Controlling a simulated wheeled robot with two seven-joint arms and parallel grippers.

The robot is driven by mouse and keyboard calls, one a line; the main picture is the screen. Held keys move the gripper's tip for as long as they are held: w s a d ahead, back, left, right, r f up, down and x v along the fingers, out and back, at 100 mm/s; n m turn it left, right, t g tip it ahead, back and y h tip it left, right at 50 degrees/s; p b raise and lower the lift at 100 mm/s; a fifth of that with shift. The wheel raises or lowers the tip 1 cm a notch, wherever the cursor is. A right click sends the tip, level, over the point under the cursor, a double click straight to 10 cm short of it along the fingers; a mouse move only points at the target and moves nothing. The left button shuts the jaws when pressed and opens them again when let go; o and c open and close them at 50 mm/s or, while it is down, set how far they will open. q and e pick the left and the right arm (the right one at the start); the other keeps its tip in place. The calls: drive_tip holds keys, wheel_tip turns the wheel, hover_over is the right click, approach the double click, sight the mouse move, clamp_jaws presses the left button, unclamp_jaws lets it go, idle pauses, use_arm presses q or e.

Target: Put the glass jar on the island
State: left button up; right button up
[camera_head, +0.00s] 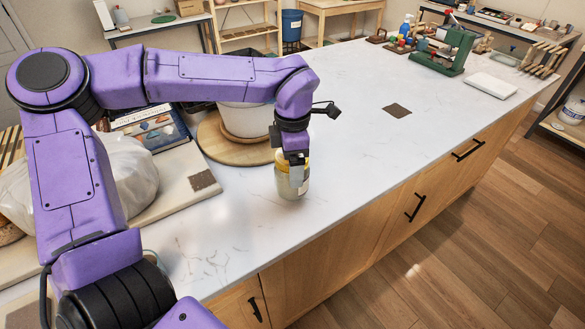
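A glass jar (291,184) with yellowish contents stands upright at the near side of the white island top (345,150), close to its front edge. Its base appears to be on or just above the surface; I cannot tell which. My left gripper (293,158) points down at the top of the jar and overlaps its upper part. Its fingertips are mostly hidden, so I cannot see whether they are closed on the jar. My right gripper is not in view.
A round wooden board (222,146) with a pale pot (245,118) stands just left of the jar. A clear bag (125,180) and a book (150,124) lie further left. A green tool (445,50) stands at the far right. The island's middle is mostly clear.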

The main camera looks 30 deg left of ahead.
use_arm(q)
drive_tip(key=f, duration=0.3)
drive_tip(key=shift+w, duration=0.2)
drive_tip(key=shift+s, duration=0.1)
drive_tip(key=o, duration=1.6)
drive_tip(key=shift+f, duration=0.15)
wheel_tip(320, 180, up, 12)
drive_tip(key=shift+r+b, duration=0.2)
drive_tip(key=shift+b, duration=0.15)
